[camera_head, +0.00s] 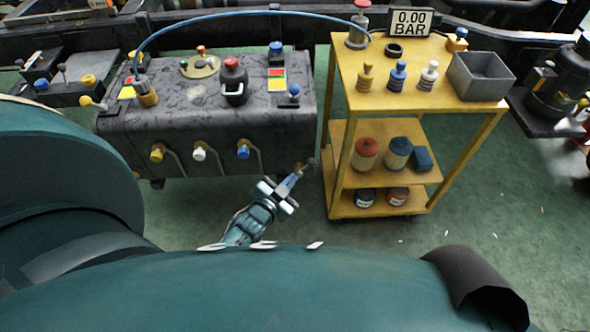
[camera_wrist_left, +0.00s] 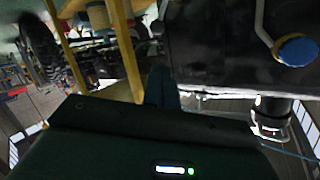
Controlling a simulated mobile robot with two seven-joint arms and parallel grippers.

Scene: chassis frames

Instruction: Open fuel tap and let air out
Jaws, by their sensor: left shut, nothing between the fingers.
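The black tank (camera_head: 200,120) stands at the left. Its front face carries three round tap knobs on bent pipes: yellow (camera_head: 156,153), white (camera_head: 198,154) and blue (camera_head: 243,152). I cannot tell which is the fuel tap by a label. My left gripper (camera_head: 298,172) is shut and empty, below and right of the blue knob, apart from it, near the gap between tank and cart. In the left wrist view the blue knob (camera_wrist_left: 297,50) shows at the upper right, clear of the fingers (camera_wrist_left: 161,86). My right gripper is not in view.
A yellow cart (camera_head: 440,90) stands to the right, with a pump (camera_head: 358,25), a display (camera_head: 410,22) reading 0.00 BAR, fittings and a grey bin (camera_head: 482,75). A blue hose (camera_head: 250,13) arches from the tank top to the pump. Green floor is free before the tank.

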